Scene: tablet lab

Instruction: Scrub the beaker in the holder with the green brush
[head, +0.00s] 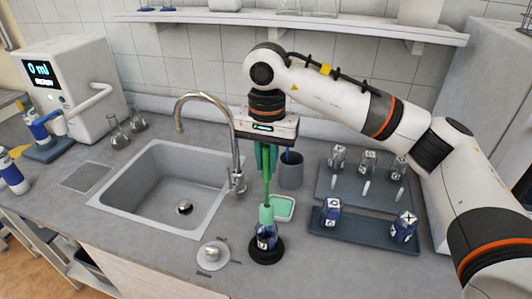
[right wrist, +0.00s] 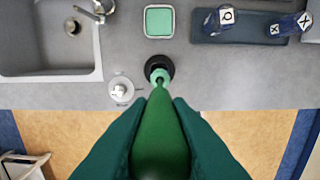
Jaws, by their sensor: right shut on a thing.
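My right gripper (head: 266,160) points straight down and is shut on the handle of the green brush (head: 267,190). The brush hangs upright, and its pale green head (head: 266,214) is at the mouth of the beaker (head: 266,238). I cannot tell how far the tip reaches inside. The beaker has a dark blue label and stands upright in the round black holder (head: 267,254). In the right wrist view the brush (right wrist: 160,130) lies between the dark green fingers, its head over the black holder (right wrist: 172,68); the beaker is mostly hidden there. My left gripper is not in view.
A sink (head: 135,185) with a tall faucet (head: 237,150) is to the left. A grey cup (head: 290,172) and a green sponge dish (head: 284,209) stand behind the holder. A round white fitting (head: 213,256) is at its left. Racks with labelled glassware (head: 322,240) fill the right.

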